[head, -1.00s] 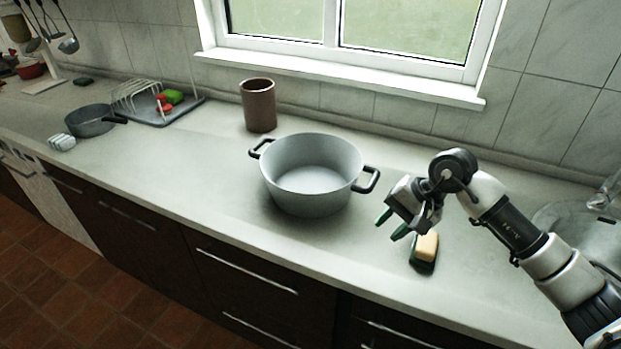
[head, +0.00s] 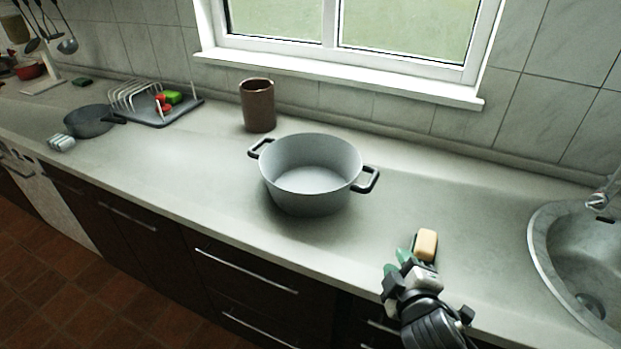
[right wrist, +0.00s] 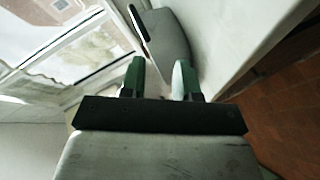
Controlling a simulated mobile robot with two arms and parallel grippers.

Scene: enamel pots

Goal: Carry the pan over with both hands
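The pan is a grey two-handled pot (head: 312,180) standing upright on the worktop in the head view. Its black handles stick out at the back left (head: 261,147) and at the right (head: 368,180). My right gripper (head: 398,265) is near the front edge of the worktop, right of and in front of the pan, not touching it. In the right wrist view its two green fingers (right wrist: 158,78) are apart with nothing held between them. The pan's grey side (right wrist: 172,48) and a dark handle show beyond the fingertips. My left gripper is out of view.
A brown cup (head: 258,106) stands behind the pan. A dish rack (head: 138,98) and smaller dark pan (head: 88,121) are at left; a sink (head: 545,245) at right.

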